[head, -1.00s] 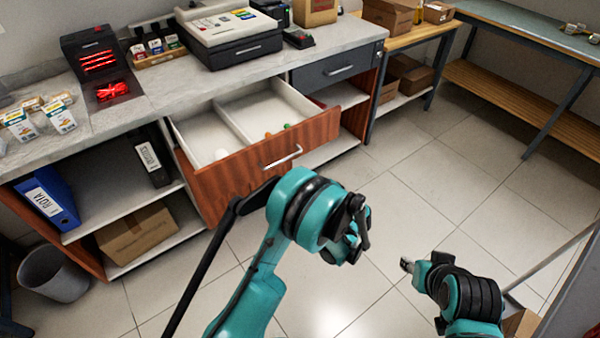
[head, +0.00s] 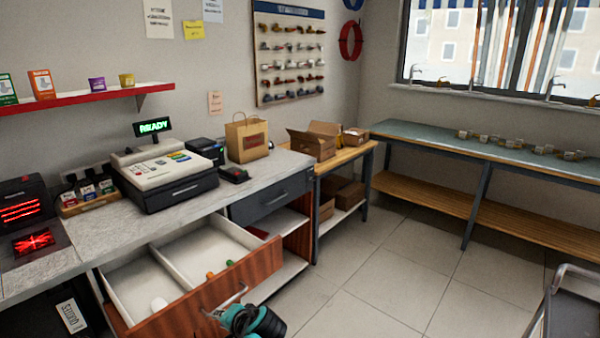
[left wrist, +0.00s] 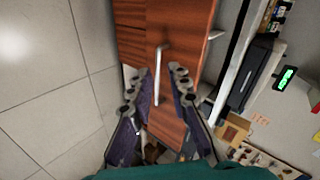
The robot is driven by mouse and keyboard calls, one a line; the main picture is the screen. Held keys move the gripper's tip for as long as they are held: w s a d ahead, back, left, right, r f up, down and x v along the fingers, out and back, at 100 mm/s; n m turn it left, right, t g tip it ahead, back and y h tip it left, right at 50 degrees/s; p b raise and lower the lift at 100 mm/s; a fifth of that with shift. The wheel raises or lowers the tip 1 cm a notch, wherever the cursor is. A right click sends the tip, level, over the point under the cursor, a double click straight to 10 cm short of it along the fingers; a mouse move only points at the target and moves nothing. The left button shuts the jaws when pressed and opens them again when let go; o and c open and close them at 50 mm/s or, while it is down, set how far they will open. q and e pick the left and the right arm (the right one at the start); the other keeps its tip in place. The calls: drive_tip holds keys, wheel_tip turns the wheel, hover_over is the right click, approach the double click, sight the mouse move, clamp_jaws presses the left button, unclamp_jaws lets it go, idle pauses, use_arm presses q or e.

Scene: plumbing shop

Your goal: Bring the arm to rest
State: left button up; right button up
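My left arm shows only as a teal and black part at the bottom of the head view, in front of the open drawer's wooden front (head: 200,297). In the left wrist view my left gripper (left wrist: 155,80) is open, its two dark fingers apart. The drawer's metal handle (left wrist: 159,65) shows in the gap between the fingers; I cannot tell whether they touch it. The handle also shows in the head view (head: 238,295), close to the teal part. My right gripper is not in view.
A cash register (head: 170,180) and card terminal (head: 233,174) stand on the counter (head: 75,235). A workbench (head: 430,139) runs along the back right. A cart (head: 572,310) stands lower right. The floor between is clear.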

use_arm(q)
drive_tip(key=s+d+r+n+h, duration=0.1)
drive_tip(key=s+n+h, duration=0.1)
drive_tip(key=s, duration=0.8)
drive_tip(key=s+d+r+n+h, duration=0.1)
drive_tip(key=s+n+h, duration=0.2)
drive_tip(key=s, duration=0.8)
drive_tip(key=shift+d+r+h, duration=0.25)
drive_tip(key=shift+r+h, duration=0.1)
drive_tip(key=shift+h, duration=0.75)
drive_tip(key=shift+s, duration=0.1)
idle(0.5)
